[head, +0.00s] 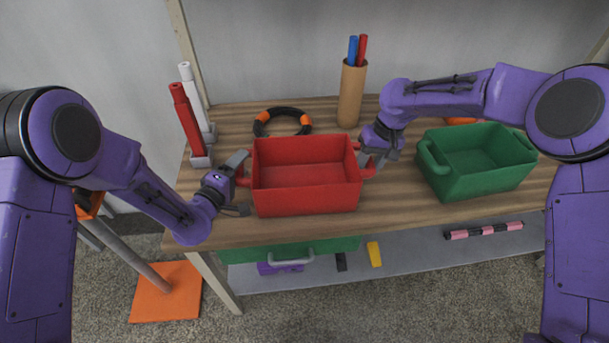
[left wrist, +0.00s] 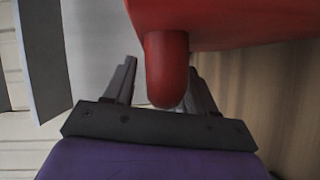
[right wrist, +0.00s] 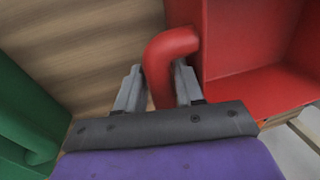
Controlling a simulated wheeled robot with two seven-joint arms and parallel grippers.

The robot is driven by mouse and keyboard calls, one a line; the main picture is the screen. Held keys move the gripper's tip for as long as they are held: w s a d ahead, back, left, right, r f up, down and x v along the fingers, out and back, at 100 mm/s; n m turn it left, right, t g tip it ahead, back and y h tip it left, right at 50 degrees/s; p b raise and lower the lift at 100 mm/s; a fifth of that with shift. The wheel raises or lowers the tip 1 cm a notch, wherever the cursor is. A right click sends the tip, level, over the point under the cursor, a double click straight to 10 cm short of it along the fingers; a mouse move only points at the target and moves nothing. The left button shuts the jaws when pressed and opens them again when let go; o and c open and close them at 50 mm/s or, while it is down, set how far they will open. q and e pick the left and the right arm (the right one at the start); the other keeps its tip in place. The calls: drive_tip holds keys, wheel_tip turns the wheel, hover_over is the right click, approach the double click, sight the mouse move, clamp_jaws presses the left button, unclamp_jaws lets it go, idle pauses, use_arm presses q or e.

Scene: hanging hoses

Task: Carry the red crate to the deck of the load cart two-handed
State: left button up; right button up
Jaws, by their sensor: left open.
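The red crate (head: 305,188) stands empty and upright on the wooden shelf top, with a handle at each short side. My left gripper (head: 240,184) is open at the crate's left handle. In the left wrist view the handle (left wrist: 166,75) lies between its spread fingers. My right gripper (head: 374,157) is at the right handle. In the right wrist view its fingers sit close on both sides of the red handle (right wrist: 161,75) and look shut on it. I cannot make out a load cart in these views.
A green crate (head: 476,185) stands right of the red one. Behind are a black-orange ring (head: 283,112), a brown tube (head: 350,95) with blue and red rods, and red and white upright pieces (head: 188,120). A lower shelf (head: 410,258) holds small items. An orange plate (head: 167,291) lies on the floor at left.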

use_arm(q)
drive_tip(key=c, duration=0.7)
use_arm(e)
drive_tip(key=c, duration=0.7)
use_arm(q)
clamp_jaws()
drive_tip(key=shift+r, duration=0.15)
use_arm(e)
drive_tip(key=shift+r, duration=0.15)
